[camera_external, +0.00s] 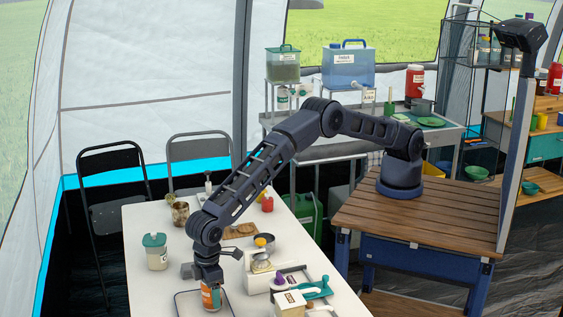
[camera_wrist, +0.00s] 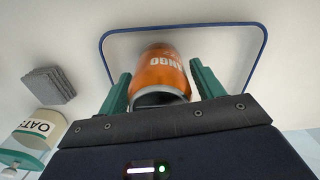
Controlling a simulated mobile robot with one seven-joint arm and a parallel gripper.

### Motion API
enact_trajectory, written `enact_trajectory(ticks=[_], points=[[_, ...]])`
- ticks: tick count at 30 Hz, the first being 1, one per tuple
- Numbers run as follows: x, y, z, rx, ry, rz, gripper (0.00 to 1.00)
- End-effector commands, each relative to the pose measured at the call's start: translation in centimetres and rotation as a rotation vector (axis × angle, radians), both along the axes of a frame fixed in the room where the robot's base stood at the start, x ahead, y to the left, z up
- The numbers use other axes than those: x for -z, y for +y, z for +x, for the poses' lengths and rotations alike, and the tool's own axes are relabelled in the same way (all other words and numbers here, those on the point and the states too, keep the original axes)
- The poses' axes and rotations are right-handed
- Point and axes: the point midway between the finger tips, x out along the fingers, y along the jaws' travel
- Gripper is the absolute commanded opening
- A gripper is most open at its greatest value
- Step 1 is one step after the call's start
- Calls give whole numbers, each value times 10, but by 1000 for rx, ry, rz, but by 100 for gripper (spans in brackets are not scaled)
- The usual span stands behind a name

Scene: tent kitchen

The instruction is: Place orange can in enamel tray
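The orange can (camera_wrist: 165,70) with white lettering is between the two teal fingers of my gripper (camera_wrist: 161,85), which look closed against its sides. In the external view the can (camera_external: 212,298) is upright below my gripper (camera_external: 209,283), partly covered by it. The enamel tray (camera_wrist: 103,62) is white with a blue rim and lies behind the can in the wrist view. In the external view the tray (camera_external: 179,300) is cut off by the lower edge. The can is over the tray's inside; I cannot tell whether its base touches the tray.
In the external view, a white caddy (camera_external: 284,283) with bottles stands close to the right of my gripper. A green-lidded jar (camera_external: 156,256) stands to the left.

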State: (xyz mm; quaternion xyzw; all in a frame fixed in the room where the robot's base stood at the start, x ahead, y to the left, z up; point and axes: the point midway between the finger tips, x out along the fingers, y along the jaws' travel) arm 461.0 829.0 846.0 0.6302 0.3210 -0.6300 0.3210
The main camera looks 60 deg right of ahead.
Motion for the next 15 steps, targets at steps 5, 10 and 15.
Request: enact_trajectory(ticks=[5, 10, 15], points=[[0, 0, 0, 0, 0, 0, 73], [-2, 0, 0, 0, 0, 0, 73], [-17, 0, 0, 0, 0, 2, 73]])
